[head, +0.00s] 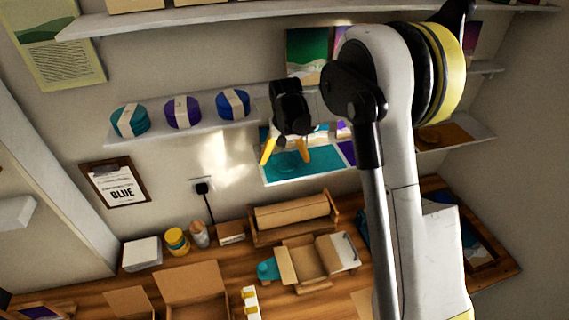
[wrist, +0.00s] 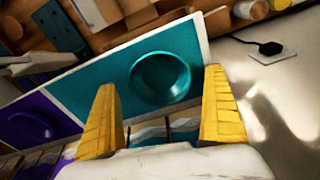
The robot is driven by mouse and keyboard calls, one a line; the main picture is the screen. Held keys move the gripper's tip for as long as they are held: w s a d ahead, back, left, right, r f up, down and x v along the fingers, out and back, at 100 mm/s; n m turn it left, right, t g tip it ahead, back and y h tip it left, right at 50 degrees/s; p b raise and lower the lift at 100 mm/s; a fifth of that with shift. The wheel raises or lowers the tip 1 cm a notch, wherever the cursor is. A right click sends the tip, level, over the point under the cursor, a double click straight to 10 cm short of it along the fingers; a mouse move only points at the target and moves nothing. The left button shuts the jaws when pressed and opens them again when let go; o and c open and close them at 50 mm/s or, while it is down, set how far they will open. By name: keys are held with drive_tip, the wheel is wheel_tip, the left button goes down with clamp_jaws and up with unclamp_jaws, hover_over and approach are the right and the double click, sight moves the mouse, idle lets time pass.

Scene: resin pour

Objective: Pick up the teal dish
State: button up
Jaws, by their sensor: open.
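The teal dish (wrist: 160,78) is round and shallow and sits on the teal section of a white-edged panel (wrist: 105,75). In the wrist view it appears between my two yellow fingertips, which look apart from it. In the head view, my gripper (head: 287,161) is over the teal part of the panel (head: 325,162), and the dish is hard to tell from its teal background. My gripper is open and empty, and its fingers also show in the wrist view (wrist: 161,80). The gap between fingertips and dish cannot be judged exactly.
A purple dish (wrist: 32,128) sits on the panel's purple section. A shelf (head: 185,134) holds teal (head: 130,121), purple (head: 183,112) and blue (head: 233,104) banded round items. A wooden bench below carries a cardboard box (head: 190,287) and several containers. A clipboard reading BLUE (head: 116,183) hangs left.

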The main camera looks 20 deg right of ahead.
drive_tip(key=shift+w+f, duration=0.2)
drive_tip(key=shift+f, duration=0.8)
drive_tip(key=c, duration=1.3)
drive_tip(key=shift+r, duration=0.1)
